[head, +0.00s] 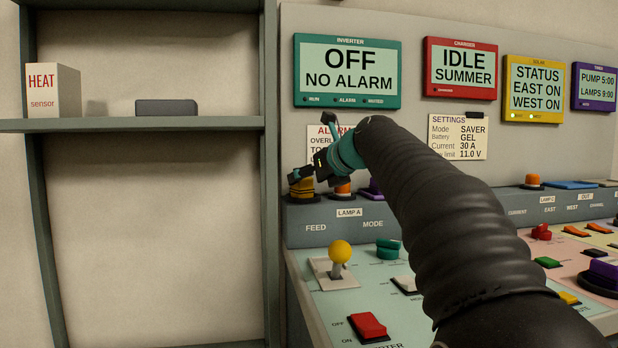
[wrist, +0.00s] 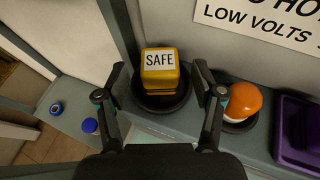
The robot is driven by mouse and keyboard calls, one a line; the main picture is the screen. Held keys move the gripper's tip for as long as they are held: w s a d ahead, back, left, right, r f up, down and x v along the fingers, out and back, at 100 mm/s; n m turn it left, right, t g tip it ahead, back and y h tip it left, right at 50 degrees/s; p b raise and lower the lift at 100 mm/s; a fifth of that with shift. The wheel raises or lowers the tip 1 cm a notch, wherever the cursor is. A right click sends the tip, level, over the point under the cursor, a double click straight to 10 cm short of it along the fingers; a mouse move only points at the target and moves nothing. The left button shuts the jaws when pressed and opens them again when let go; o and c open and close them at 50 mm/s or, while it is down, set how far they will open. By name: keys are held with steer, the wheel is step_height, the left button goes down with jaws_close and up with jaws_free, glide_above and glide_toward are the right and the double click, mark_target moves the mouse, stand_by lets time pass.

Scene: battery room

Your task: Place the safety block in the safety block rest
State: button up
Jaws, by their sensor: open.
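The safety block, yellow with a white SAFE label (wrist: 160,68), sits in a round dark base (wrist: 160,101) on the grey ledge. It also shows in the head view (head: 302,188), partly hidden by my gripper. My gripper (wrist: 158,73) is open, with one finger on each side of the block and a gap on both sides. In the head view, my gripper (head: 309,172) is just above the block. I see nothing labelled as the safety block rest. A low dark grey piece (head: 167,107) lies on the shelf; I cannot tell if it is the rest.
An orange knob (wrist: 243,101) stands close right of my gripper, with a purple part (wrist: 299,131) beyond it. The shelf (head: 140,124) at left holds a HEAT sensor box (head: 54,91). A yellow-topped lever (head: 340,252) rises from the panel below. The shelf's right side is clear.

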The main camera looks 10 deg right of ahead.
steer(key=shift+s+d+r, duration=0.1)
steer(key=shift+s+r, duration=0.1)
steer(key=shift+r, duration=0.1)
steer(key=v, duration=1.1)
steer(key=shift+s, duration=0.2)
steer(key=shift+d, duration=0.1)
stand_by(0.5)
